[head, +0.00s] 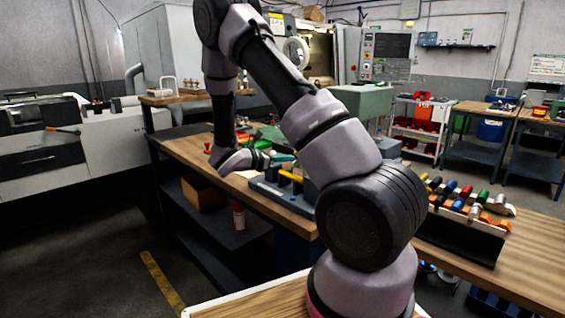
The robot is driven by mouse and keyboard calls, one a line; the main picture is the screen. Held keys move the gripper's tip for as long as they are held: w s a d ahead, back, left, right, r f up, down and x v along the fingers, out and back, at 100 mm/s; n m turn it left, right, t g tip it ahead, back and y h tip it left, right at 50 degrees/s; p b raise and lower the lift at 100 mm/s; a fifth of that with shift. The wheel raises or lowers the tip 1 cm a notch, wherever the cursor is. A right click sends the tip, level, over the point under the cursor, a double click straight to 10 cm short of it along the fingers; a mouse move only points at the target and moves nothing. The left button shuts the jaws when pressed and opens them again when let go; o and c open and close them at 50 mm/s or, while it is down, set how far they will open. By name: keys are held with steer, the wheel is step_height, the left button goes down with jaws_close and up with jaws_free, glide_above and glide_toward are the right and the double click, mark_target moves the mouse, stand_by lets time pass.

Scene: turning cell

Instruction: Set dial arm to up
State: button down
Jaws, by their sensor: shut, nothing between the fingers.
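My gripper (262,158) is small in the head view, above the wooden workbench (185,150) at the end of my arm. It is shut and holds nothing. I cannot make out a dial arm for certain, nor which way one points. A grey-blue holder (268,190) with a yellow-handled item (290,175) stands on the bench just right of and below the gripper. My arm hides part of the bench behind it. I cannot tell whether the gripper touches anything.
A dark rack (460,240) of several coloured cylinders stands on the bench at the right. A red item (207,147) lies left of the gripper. A machine with a control panel (388,48) stands behind. The floor at lower left is clear.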

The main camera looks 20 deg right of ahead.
steer(key=shift+r, duration=0.15)
steer(key=shift+d+r+y, duration=0.15)
steer(key=shift+y, duration=0.25)
steer(key=shift+r, duration=0.1)
steer(key=d+r+y, duration=0.1)
steer(key=d+r+g+y, duration=0.1)
steer(key=y, duration=0.1)
steer(key=shift+w+r+y, duration=0.2)
steer(key=shift+w+y, duration=0.1)
steer(key=shift+w, duration=0.05)
steer(key=d+y, duration=0.1)
steer(key=w+d+r+g+y, duration=0.1)
steer(key=y, duration=0.1)
steer(key=shift+d+r, duration=0.2)
steer(key=shift+w+d+r+n+g+y, duration=0.15)
steer(key=shift+w+d+g+y, duration=0.15)
steer(key=shift+d+y, duration=0.5)
steer(key=shift+w+d+f+n+g+y, duration=0.1)
steer(key=shift+w+d+g+y, duration=0.2)
steer(key=shift+d+y, duration=0.5)
steer(key=shift+w+d+r+n+g+y, duration=0.15)
steer(key=shift+w+d+y, duration=0.25)
steer(key=shift+d, duration=0.7)
steer(key=shift+d+f, duration=0.1)
